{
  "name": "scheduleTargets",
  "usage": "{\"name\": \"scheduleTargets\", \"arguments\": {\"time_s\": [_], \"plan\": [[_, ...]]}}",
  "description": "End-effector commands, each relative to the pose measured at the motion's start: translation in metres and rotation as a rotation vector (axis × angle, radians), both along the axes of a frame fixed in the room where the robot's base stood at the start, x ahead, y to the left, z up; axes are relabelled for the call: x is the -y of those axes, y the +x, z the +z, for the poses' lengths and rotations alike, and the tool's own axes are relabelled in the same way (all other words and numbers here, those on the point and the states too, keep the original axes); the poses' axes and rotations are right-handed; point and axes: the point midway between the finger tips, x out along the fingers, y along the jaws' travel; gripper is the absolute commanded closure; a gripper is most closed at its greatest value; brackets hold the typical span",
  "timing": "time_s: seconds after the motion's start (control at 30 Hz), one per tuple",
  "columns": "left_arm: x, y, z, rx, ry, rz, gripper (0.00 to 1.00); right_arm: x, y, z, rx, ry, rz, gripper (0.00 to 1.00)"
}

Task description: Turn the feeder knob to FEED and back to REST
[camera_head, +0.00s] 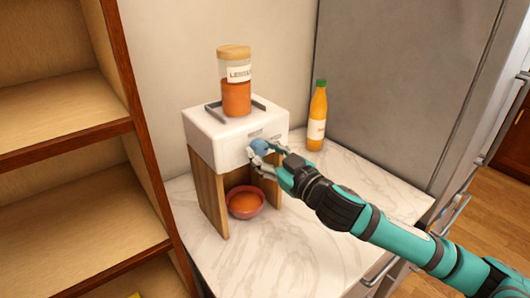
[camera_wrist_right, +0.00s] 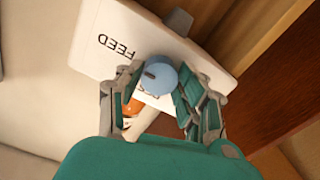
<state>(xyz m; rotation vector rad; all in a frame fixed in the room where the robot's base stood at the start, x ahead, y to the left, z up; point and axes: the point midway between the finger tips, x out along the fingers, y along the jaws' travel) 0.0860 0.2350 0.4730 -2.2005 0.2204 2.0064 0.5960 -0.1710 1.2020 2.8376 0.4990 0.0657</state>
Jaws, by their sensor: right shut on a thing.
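The feeder is a white box (camera_head: 215,145) on wooden side panels, standing on a marble counter. Its blue knob (camera_head: 260,147) is on the front face. The word FEED is printed beside the knob (camera_wrist_right: 160,78) in the right wrist view; a second label is mostly hidden. My left gripper is not in view.
A jar (camera_head: 237,90) of orange contents stands on the feeder. A pink bowl (camera_head: 260,208) with orange contents sits beneath it. An orange bottle (camera_head: 317,122) stands behind to the right. Wooden shelves (camera_head: 65,140) are at the left. The front counter (camera_head: 285,255) is clear.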

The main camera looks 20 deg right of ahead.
Motion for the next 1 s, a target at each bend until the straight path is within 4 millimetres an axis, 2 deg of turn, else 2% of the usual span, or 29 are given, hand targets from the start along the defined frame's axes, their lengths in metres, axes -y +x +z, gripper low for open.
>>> {"name": "scheduleTargets", "arguments": {"time_s": [0.37,1.0], "plan": [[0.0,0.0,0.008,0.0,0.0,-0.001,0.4,0.0,0.0,0.001,0.043,-0.123,0.0,0.95],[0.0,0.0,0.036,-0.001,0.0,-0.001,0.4,0.001,0.0,0.003,0.244,-0.673,0.0,0.95]]}}
